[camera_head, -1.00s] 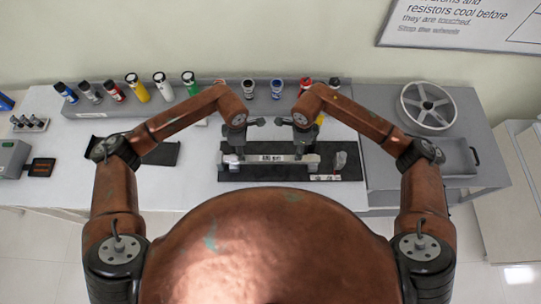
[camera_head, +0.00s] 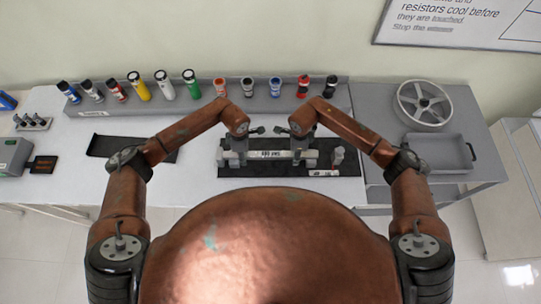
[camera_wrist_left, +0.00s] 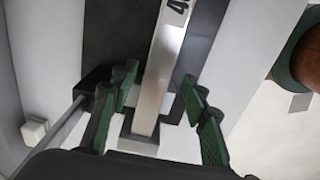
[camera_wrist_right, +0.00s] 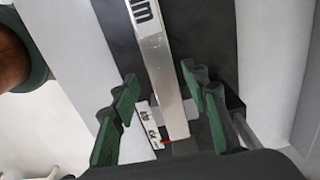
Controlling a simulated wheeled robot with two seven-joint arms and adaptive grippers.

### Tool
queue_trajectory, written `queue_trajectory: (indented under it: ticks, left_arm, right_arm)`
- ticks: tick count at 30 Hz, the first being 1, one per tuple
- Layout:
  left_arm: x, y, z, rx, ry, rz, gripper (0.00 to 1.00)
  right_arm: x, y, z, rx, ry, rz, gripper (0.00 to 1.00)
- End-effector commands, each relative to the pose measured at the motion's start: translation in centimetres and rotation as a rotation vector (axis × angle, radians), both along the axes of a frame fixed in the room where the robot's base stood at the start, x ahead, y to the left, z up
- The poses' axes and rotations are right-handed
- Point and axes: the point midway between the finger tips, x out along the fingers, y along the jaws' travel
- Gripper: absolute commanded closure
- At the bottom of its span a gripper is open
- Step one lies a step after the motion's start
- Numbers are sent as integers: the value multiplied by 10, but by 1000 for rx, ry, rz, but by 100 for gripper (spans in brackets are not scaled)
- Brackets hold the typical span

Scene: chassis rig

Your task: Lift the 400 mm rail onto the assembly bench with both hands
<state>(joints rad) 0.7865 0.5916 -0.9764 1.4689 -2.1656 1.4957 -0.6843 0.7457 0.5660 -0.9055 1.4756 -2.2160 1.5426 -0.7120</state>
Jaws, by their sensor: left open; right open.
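The 400 mm rail (camera_head: 270,154) is a pale metal bar with a dark printed label. It lies left to right over a black mat (camera_head: 262,169) on the bench, its ends near grey blocks. My left gripper (camera_head: 238,154) is at the rail's left part. In the left wrist view its green fingers (camera_wrist_left: 158,88) stand open on either side of the rail (camera_wrist_left: 160,65). My right gripper (camera_head: 299,153) is at the right part. In the right wrist view its fingers (camera_wrist_right: 160,80) also stand open on either side of the rail (camera_wrist_right: 158,55). Contact cannot be told.
A grey rack (camera_head: 205,98) with several coloured bottles stands along the back. A spoked wheel (camera_head: 424,105) and a grey tray (camera_head: 438,152) are at the right. A dark mat (camera_head: 110,146) lies left of the rail. White bench top is bare between them.

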Motion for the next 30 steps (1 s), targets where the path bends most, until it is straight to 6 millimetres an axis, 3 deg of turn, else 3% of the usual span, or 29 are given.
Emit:
queue_trajectory:
  ticks: [5, 23, 30]
  left_arm:
    - [1, 0, 0, 0, 0, 0, 58]
    - [1, 0, 0, 0, 0, 1, 99]
    - [1, 0, 0, 0, 1, 1, 100]
  right_arm:
    - [1, 0, 0, 0, -1, 0, 58]
    - [1, 0, 0, 0, -1, 0, 99]
    - [1, 0, 0, -1, 0, 0, 100]
